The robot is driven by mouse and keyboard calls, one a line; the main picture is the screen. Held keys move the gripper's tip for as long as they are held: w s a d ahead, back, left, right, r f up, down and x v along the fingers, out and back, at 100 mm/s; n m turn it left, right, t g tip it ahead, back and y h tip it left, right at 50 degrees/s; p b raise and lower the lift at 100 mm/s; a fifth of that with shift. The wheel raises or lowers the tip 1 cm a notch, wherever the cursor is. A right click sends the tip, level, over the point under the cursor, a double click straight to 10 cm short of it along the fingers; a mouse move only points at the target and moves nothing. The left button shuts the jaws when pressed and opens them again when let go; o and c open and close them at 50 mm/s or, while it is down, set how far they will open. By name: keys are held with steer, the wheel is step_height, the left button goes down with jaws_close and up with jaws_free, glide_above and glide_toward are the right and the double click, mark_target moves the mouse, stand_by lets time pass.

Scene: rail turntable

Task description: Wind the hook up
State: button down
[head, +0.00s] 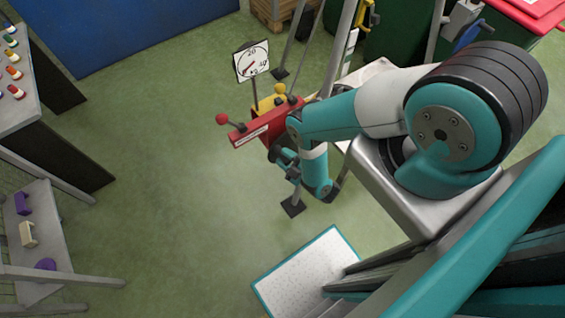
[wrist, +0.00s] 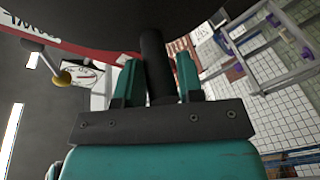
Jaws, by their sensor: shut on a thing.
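In the wrist view a black cylindrical handle (wrist: 156,65) stands between the two teal fingers of my gripper (wrist: 157,82), which is shut on it. In the head view my gripper (head: 283,160) is beside and just below a red beam (head: 262,126) with a white label. The handle is mostly hidden there by my arm. No hook can be made out clearly in either view.
A dial gauge (head: 252,62) stands behind the beam. A red knob (head: 222,119) and yellow part (head: 274,97) are by the beam. A grey post (head: 338,45) rises close behind. Shelves (head: 40,235) stand at left; the floor between is clear.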

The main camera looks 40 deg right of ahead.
steer(key=shift+w+r, duration=0.1)
steer(key=shift+r, duration=0.1)
steer(key=shift+d+r+p, duration=0.85)
steer(key=shift+d+p, duration=0.15)
steer(key=shift+p, duration=0.2)
steer(key=c, duration=0.7)
jaws_free()
steer(key=shift+f, duration=0.1)
